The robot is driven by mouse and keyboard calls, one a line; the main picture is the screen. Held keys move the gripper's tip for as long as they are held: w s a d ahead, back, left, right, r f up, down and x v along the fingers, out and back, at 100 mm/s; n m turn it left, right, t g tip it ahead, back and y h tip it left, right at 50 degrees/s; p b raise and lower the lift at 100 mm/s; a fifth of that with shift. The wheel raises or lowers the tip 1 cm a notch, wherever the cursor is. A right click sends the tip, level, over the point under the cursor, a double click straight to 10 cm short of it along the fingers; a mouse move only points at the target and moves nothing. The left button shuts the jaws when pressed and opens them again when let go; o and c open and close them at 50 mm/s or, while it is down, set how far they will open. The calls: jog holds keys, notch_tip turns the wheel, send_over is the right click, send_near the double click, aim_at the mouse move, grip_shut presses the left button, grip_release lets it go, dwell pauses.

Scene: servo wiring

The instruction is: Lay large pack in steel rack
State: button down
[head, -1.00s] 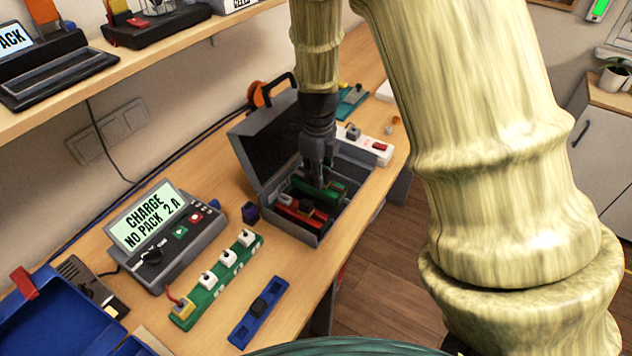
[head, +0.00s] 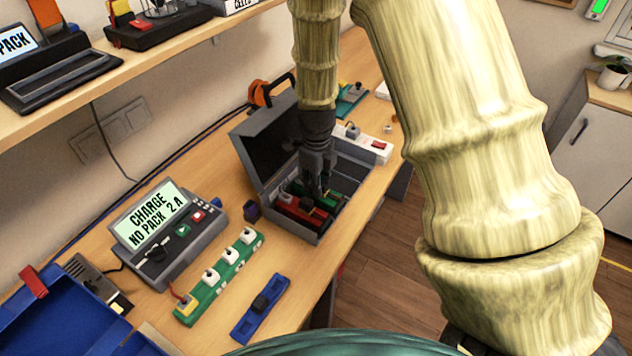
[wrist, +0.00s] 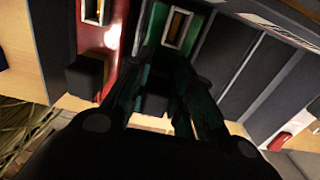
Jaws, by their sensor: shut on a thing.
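My gripper (head: 320,190) points down into the open grey metal case (head: 281,224), which appears to be the steel rack. It is shut on a green pack (head: 336,198) by what looks like a black block on its top. In the wrist view the green pack (wrist: 182,28) lies between my fingers (wrist: 160,110), which hide part of it. A red pack (head: 301,210) with a black block lies beside it in the case, to the left in the wrist view (wrist: 105,30). Whether the green pack touches the case floor is hidden.
The case's raised lid (head: 262,140) stands on the wall side. A blue pack (head: 260,309) and a green strip with white plugs (head: 218,279) lie on the bench in front. A charger (head: 168,233) stands at left, and a white power strip (head: 365,145) behind the case.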

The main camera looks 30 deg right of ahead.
jog(key=shift+f, duration=0.1)
jog(key=c, duration=1.2)
grip_release()
jog(key=shift+c, duration=0.2)
jog(key=shift+r+b, duration=0.9)
jog(key=shift+r, duration=3)
